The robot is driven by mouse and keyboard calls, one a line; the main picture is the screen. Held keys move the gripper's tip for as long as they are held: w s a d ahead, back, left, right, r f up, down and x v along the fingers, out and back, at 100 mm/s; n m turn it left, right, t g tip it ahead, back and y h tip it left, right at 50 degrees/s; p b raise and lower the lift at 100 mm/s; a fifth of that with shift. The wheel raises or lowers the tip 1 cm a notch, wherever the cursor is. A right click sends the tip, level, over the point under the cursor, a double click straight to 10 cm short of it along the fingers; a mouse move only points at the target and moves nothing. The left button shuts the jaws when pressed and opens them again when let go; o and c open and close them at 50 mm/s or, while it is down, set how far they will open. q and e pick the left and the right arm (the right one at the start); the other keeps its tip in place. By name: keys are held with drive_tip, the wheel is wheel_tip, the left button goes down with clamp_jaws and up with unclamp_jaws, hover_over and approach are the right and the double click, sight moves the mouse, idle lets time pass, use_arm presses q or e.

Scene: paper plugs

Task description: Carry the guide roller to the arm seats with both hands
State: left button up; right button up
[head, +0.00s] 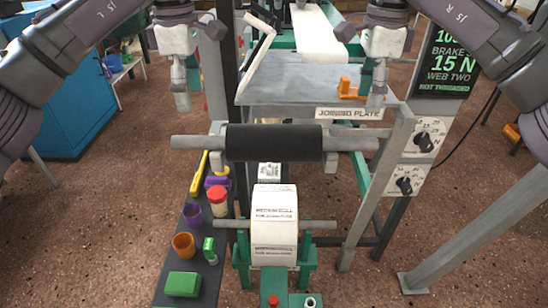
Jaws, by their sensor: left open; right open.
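The guide roller, a black cylinder (274,142) with a grey shaft sticking out at both ends, lies level across the middle of the head view. Grey bracket-like pieces, seemingly the arm seats, show beside its ends at the left (217,158) and right (330,163). Whether the shaft rests fully in them is hard to tell. My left gripper (183,100) points down above the left shaft end, apart from it. My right gripper (375,102) points down above the right shaft end, also apart. Both are open and empty; their finger gaps are barely visible.
A white paper roll (275,225) sits on a green stand below. A grey plate (310,88) with an orange piece (348,90) lies behind the roller. A dark shelf at left holds cups and a green block (183,284). Dial boxes (427,137) stand at right.

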wheel_tip(320, 180, up, 8)
drive_tip(key=p, duration=0.7)
drive_tip(key=shift+p, duration=0.4)
drive_tip(key=shift+o, duration=0.2)
drive_tip(key=o, duration=0.3)
wheel_tip(320, 180, up, 7)
drive_tip(key=p, duration=0.7)
drive_tip(key=shift+p, duration=0.4)
